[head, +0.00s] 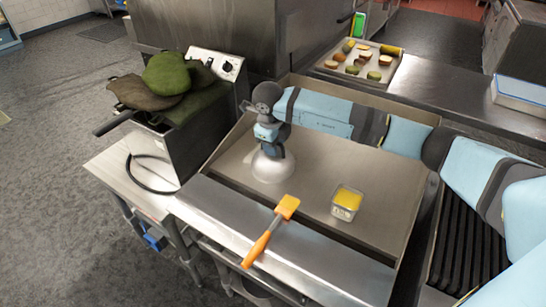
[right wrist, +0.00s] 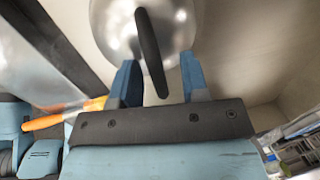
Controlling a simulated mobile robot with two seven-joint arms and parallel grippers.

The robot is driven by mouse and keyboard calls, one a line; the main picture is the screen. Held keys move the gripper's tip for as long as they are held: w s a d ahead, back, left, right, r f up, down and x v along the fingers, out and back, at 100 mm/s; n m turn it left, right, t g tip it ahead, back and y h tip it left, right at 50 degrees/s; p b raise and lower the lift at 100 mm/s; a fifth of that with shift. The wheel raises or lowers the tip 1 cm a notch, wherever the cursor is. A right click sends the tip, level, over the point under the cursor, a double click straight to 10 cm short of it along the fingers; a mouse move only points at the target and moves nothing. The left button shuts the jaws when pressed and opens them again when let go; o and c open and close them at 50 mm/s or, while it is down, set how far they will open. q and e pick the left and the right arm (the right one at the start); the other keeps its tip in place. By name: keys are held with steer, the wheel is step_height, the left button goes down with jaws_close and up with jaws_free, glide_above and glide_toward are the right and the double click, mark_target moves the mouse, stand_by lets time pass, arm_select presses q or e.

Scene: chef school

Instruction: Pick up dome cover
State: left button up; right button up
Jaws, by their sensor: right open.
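The dome cover (head: 271,169) is a shiny metal dome standing on the steel griddle top in the head view. In the right wrist view the dome (right wrist: 110,22) shows at the top, with its long dark handle (right wrist: 148,45) reaching down between my fingers. My right gripper (head: 271,148) is right above the dome in the head view and hides its top. In the right wrist view the two blue fingers of the gripper (right wrist: 160,82) are apart, one on each side of the handle's lower end. I cannot tell whether they touch it. My left gripper is not in view.
An orange spatula (head: 271,230) lies across the griddle's front ledge. A small clear container with yellow contents (head: 347,200) stands to the right of the dome. A fryer with green and brown cloth items (head: 165,75) stands left. A tray of food (head: 358,64) lies at the back.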

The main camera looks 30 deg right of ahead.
jaws_close()
steer(key=shift+r, duration=0.1)
steer(key=w+d+v, duration=0.1)
steer(key=v, duration=0.8)
steer(key=w+d+v, duration=0.1)
steer(key=d+v, duration=0.1)
steer(key=v, duration=0.8)
steer(key=shift+r+b, duration=0.35)
steer(key=shift+r, duration=0.25)
